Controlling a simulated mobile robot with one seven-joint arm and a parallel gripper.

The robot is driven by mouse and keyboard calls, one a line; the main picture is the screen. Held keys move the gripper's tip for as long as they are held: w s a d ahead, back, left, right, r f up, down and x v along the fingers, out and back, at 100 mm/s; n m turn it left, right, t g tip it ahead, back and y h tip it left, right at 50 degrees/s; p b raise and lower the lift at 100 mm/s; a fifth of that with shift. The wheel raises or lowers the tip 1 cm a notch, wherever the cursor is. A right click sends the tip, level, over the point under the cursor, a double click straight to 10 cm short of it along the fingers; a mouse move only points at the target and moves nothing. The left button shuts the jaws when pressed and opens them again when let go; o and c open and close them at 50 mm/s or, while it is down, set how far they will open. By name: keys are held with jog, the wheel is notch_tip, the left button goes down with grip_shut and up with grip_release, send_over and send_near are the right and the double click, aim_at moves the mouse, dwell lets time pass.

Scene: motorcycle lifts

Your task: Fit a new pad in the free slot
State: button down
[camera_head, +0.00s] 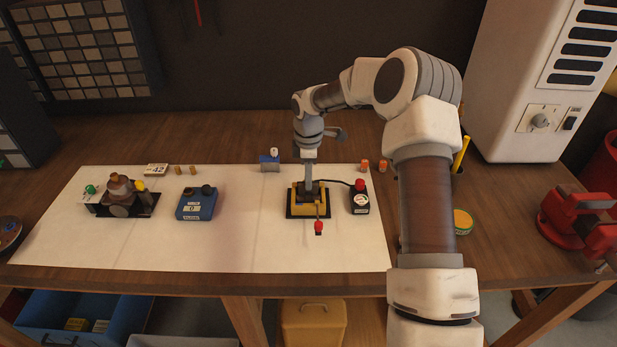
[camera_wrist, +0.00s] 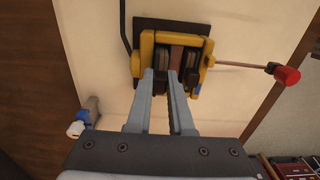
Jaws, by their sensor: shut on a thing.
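A yellow caliper-like fixture (camera_head: 296,203) stands on a dark base on the pale mat. It also shows in the wrist view (camera_wrist: 147,50), with a brown upright strip (camera_wrist: 177,55) in its middle and dark blocks on both sides. A rod with a red knob (camera_wrist: 286,75) sticks out of it; the knob shows in the head view (camera_head: 318,228). My gripper (camera_wrist: 160,76) points down into the fixture, its fingertips at the slot left of the strip. It is shut on a dark pad (camera_wrist: 162,60), mostly hidden between the fingers and the fixture.
A small box with a red button (camera_head: 360,190) is cabled to the fixture. A blue holder with a white knob (camera_head: 270,163), a blue box (camera_head: 196,205) and a motor-like assembly (camera_head: 118,195) stand on the mat (camera_head: 250,240). A red vise (camera_head: 575,220) is at right.

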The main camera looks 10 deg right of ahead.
jog(key=shift+f+b, duration=0.3)
jog(key=shift+f, duration=0.25)
jog(key=c, duration=0.7)
grip_release()
jog(key=o, duration=0.4)
jog(key=shift+r+p, duration=2.55)
jog(key=shift+r, duration=1.5)
